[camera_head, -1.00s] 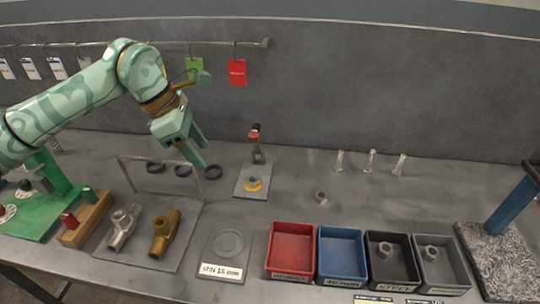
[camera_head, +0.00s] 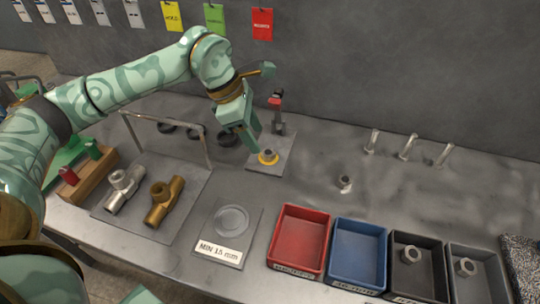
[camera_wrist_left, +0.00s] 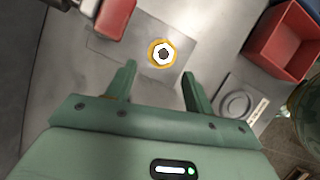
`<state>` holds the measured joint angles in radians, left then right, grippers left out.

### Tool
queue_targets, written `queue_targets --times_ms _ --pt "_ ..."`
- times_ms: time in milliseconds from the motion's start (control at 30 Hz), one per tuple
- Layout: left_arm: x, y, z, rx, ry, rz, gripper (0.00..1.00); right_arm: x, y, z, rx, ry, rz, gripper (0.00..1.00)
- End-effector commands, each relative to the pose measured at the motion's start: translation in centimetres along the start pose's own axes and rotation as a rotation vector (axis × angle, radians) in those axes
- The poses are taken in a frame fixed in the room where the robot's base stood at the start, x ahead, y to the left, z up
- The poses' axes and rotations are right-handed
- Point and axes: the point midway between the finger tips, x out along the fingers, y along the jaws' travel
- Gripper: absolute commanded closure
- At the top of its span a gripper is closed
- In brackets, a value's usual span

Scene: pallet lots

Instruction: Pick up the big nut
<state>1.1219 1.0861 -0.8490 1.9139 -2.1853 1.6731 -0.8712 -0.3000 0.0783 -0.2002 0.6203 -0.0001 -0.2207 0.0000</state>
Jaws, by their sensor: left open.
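A nut (camera_head: 268,153) sits within a yellow ring (camera_head: 268,160) on a small grey plate beneath a red-topped stand. In the left wrist view the nut (camera_wrist_left: 163,54) is a pale hexagon with a dark hole, and the yellow ring (camera_wrist_left: 151,53) surrounds it. My left gripper (camera_head: 250,146) is above and just left of it, pointing down. In the wrist view its fingers (camera_wrist_left: 159,73) are apart and empty, with the nut beyond their tips. Another nut (camera_head: 345,183) stands on the bare table to the right. I cannot tell their sizes surely. My right gripper is not in view.
The red-topped stand (camera_head: 277,101) rises close behind the ringed nut. Red (camera_head: 302,212), blue (camera_head: 361,226), dark (camera_head: 396,285) and grey (camera_head: 458,294) bins line the front; the last two hold nuts. Pipe fittings (camera_head: 163,200) lie left. Table around the loose nut is clear.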

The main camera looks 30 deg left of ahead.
Motion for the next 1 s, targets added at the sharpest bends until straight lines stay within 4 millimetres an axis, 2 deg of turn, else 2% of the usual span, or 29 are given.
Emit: queue_targets --times_ms 333,567,767,1000 --pt "5.1 -0.3 0.3 0.0 0.002 -0.004 0.47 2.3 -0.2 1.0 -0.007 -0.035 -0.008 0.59" --pt "5.1 -0.3 0.5 0.001 0.0 0.001 0.47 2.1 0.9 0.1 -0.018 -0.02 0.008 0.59" --pt "5.0 -0.3 0.5 0.001 0.0 0.001 1.0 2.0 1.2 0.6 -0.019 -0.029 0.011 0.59" --pt "5.0 -0.3 0.5 0.001 0.0 0.001 1.0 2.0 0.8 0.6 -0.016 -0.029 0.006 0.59"
